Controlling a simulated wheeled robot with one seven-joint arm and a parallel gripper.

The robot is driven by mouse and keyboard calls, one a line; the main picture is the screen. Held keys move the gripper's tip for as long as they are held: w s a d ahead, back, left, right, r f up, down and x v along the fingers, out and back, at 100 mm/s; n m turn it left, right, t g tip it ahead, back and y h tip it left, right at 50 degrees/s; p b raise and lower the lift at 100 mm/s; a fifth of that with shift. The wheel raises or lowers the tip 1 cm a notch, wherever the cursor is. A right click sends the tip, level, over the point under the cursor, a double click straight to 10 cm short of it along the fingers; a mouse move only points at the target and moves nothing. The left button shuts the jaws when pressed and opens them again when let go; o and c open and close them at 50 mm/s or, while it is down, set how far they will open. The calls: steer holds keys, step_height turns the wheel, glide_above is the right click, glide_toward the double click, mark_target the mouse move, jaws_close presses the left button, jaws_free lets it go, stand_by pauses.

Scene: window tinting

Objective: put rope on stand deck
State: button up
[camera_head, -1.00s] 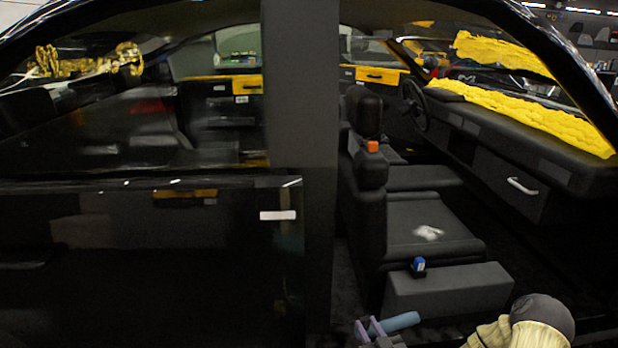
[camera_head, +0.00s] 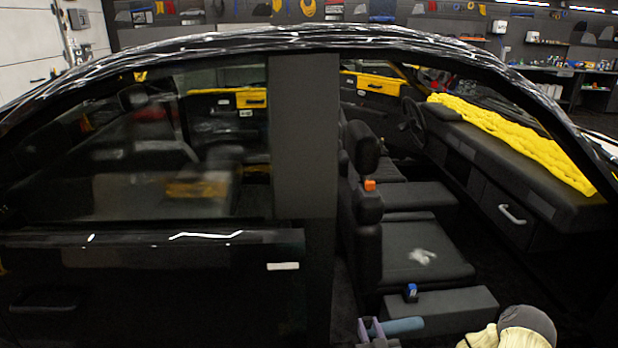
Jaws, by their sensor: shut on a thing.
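My gripper (camera_head: 370,331) shows at the bottom edge, right of centre, with purple-grey jaws partly cut off by the frame. It is shut on a blue-grey cylinder (camera_head: 403,327) that sticks out to the right, in front of the open car doorway. I cannot tell whether this cylinder is the rope. No stand deck can be made out in this view.
A black car fills the view, with its closed door (camera_head: 150,285) at left. Through the open doorway are a black seat (camera_head: 425,255) with a white crumpled thing (camera_head: 422,257), a low box (camera_head: 440,312) and an orange block (camera_head: 370,185). Wall racks stand behind.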

step_height(320, 180, up, 13)
steer(key=s+m+h+p, duration=0.1)
steer(key=h+p, duration=0.1)
steer(key=p, duration=1.3)
steer(key=shift+s+a+h+p, duration=0.2)
steer(key=shift+h+p, duration=0.1)
steer(key=shift+f, duration=0.1)
steer(key=s+f, duration=0.4)
steer(key=f, duration=0.1)
steer(key=shift+s+a+f, duration=0.2)
steer(key=shift+f, duration=0.05)
